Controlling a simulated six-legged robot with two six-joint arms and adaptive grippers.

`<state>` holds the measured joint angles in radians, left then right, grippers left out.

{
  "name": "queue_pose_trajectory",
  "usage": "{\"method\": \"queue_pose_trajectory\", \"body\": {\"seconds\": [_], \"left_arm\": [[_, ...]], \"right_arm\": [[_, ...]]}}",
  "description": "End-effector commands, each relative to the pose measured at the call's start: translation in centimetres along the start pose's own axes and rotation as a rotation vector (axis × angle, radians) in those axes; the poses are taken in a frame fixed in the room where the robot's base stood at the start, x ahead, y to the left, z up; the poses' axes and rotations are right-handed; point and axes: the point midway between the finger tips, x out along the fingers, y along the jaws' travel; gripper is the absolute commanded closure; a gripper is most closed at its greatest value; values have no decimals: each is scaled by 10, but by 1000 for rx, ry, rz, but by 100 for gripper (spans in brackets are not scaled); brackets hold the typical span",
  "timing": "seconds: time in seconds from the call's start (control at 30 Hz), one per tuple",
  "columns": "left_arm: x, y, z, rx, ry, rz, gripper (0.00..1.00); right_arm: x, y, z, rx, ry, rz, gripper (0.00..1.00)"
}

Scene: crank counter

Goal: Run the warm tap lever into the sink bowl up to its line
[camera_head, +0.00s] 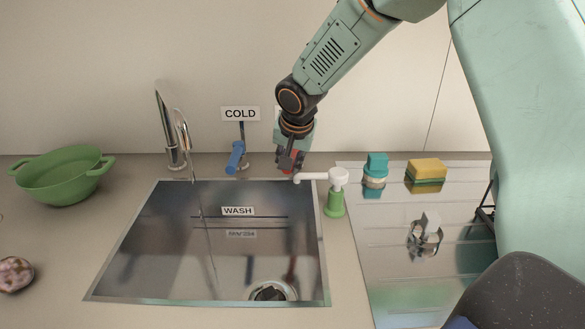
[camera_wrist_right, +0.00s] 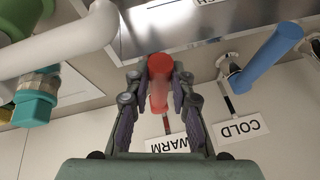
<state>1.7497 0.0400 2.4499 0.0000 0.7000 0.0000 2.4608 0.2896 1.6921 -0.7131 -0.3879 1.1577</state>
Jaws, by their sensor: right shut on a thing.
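My right gripper (camera_head: 291,163) is at the back edge of the sink, shut on the red warm tap lever (camera_wrist_right: 160,80). In the right wrist view the lever stands between its two fingers (camera_wrist_right: 160,88), beside the WARM label (camera_wrist_right: 170,144). The blue cold lever (camera_head: 236,158) is to the left under the COLD label (camera_head: 240,114). The chrome spout (camera_head: 172,130) has a thin stream below it falling into the sink bowl (camera_head: 140,245). A dark line with a WASH label (camera_head: 238,211) crosses the bowl's back wall. A mirrored label shows below it; the water level is hard to tell.
A green soap pump (camera_head: 335,203) with a white nozzle stands close to the right of my gripper. A teal-capped jar (camera_head: 376,168), a sponge (camera_head: 427,171) and a metal strainer (camera_head: 426,236) are on the right. A green colander (camera_head: 62,176) is at the left.

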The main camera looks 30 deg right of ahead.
Motion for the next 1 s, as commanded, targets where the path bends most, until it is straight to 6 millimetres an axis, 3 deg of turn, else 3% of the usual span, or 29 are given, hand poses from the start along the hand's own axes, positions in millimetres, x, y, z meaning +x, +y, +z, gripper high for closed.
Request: {"method": "queue_pose_trajectory", "body": {"seconds": [0.3,0.33,0.6,1.0], "left_arm": [[0,0,0,0,0,0,39],[0,0,0,0,0,0,39],[0,0,0,0,0,0,39],[0,0,0,0,0,0,39]], "right_arm": [[-2,-1,-2,5,4,-1,100],[-2,-1,-2,5,4,-1,77],[-1,-1,-1,4,2,0,54],[-9,-1,-1,4,3,-2,54]]}}
